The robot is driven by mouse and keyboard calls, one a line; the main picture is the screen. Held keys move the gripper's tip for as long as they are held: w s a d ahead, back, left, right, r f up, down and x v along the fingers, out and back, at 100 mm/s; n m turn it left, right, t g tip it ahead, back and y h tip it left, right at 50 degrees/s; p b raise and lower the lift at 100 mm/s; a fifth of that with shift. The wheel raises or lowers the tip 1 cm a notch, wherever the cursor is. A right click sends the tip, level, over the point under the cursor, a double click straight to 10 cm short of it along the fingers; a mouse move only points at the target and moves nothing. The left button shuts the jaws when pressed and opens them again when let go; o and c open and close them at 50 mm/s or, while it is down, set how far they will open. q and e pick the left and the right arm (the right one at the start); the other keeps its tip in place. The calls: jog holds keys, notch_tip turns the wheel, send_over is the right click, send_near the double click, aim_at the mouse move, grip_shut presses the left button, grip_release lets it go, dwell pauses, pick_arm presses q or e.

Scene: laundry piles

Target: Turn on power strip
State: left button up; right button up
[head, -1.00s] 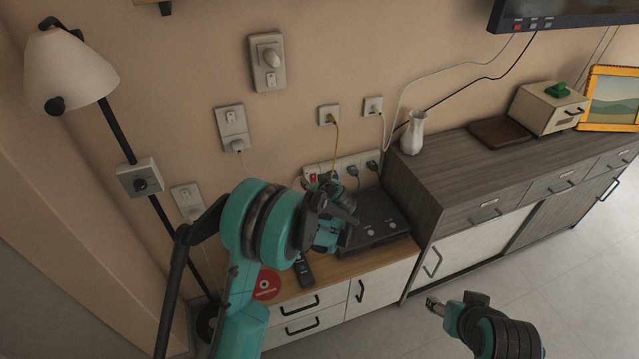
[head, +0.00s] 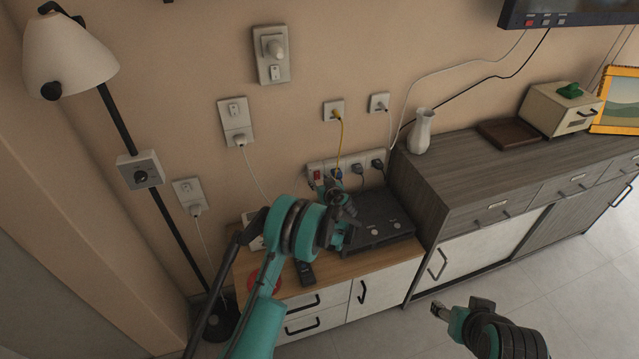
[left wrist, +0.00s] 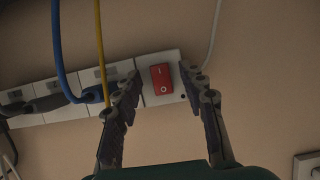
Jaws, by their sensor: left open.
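The white power strip (head: 349,163) is on the wall above the low wooden cabinet, with several plugs in it. Its red rocker switch (head: 318,175) is at the left end in the head view. In the left wrist view the red switch (left wrist: 161,79) faces me at the right end of the strip (left wrist: 62,113). My left gripper (head: 326,187) is open and empty in front of that end. Its fingers (left wrist: 160,73) stand on either side of the switch in the wrist view; contact cannot be told. My right gripper (head: 439,310) is low at the right, away from the strip; its jaw state is unclear.
A dark box (head: 380,222) and a black remote (head: 305,273) lie on the low cabinet (head: 385,268). A yellow cord (head: 341,137) and a blue cord (left wrist: 59,50) run to the strip. A lamp (head: 72,52) stands left; a grey sideboard (head: 455,175) stands right.

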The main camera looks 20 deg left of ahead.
pick_arm(q)
grip_shut()
jog(key=shift+f+t+y, duration=0.35)
jog(key=shift+t+y, duration=0.45)
jog(key=shift+t, duration=0.4)
grip_release()
